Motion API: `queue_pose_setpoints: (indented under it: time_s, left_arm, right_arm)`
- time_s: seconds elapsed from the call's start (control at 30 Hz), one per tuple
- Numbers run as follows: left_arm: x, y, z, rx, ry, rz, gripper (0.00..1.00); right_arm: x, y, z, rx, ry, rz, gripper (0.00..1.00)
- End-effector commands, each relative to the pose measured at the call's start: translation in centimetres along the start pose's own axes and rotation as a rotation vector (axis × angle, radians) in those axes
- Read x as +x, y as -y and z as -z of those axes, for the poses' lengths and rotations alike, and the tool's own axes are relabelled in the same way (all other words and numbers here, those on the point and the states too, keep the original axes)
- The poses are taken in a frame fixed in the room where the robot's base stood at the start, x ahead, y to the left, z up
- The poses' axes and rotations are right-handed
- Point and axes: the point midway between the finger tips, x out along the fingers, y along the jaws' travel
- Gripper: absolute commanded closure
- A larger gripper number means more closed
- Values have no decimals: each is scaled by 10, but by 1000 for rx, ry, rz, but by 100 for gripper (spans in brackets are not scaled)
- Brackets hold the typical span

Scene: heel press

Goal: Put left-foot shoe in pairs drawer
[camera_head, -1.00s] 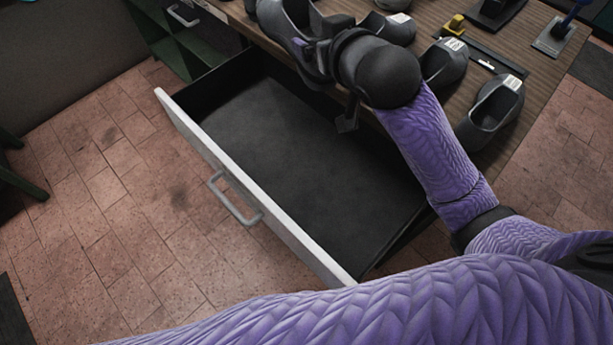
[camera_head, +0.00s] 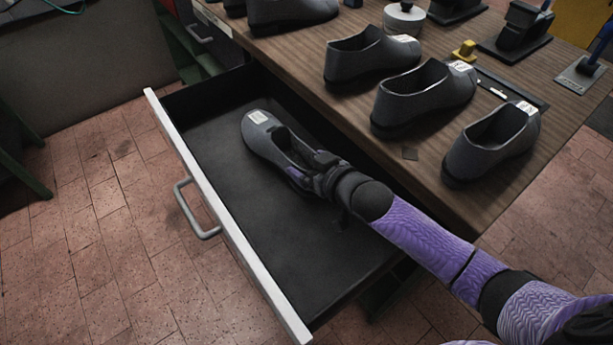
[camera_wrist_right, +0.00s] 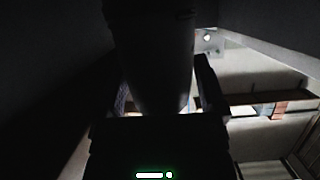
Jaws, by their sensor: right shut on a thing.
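A dark grey shoe (camera_head: 262,137) with a white label on its toe is over the open drawer (camera_head: 245,215), inside its outline. My right gripper (camera_head: 312,178) is shut on the shoe at its near right end. In the right wrist view the held shoe (camera_wrist_right: 152,60) is a dark shape between the two fingers (camera_wrist_right: 160,105). Whether the shoe touches the drawer floor is hard to tell. The drawer is pulled out, with a dark floor, a white front and a grey handle, and holds nothing else that shows. My left gripper is not in view.
Several grey shoes stand on the wooden bench top (camera_head: 300,55), among them one near its front right corner (camera_head: 490,140). A round grey tin (camera_head: 404,18) and a yellow piece (camera_head: 464,50) lie farther back. The tiled floor (camera_head: 90,240) left of the drawer is clear.

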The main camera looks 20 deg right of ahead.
Motion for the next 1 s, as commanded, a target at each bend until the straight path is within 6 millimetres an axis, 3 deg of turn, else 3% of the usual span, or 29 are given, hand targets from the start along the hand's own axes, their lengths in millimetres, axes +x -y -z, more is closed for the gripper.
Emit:
queue_pose_setpoints:
  time_s: [0.03, 0.1, 0.4, 0.43, 0.47, 0.73, 1.0]
  left_arm:
    - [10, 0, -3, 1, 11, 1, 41]
    - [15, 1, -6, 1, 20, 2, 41]
    - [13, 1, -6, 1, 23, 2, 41]
    - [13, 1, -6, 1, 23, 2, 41]
    - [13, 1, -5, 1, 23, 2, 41]
    - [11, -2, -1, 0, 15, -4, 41]
    - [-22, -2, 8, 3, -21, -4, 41]
  right_arm:
    - [6, 0, -15, 2, 3, 0, 100]
    - [10, 0, -23, 2, 1, 1, 100]
    - [9, 0, -22, 1, -1, 0, 100]
    - [9, 0, -24, 1, 3, 0, 8]
    - [9, 0, -23, 1, 3, 0, 2]
    - [7, 0, -18, 0, 1, -1, 0]
    - [-51, 0, -16, 1, 3, -1, 0]
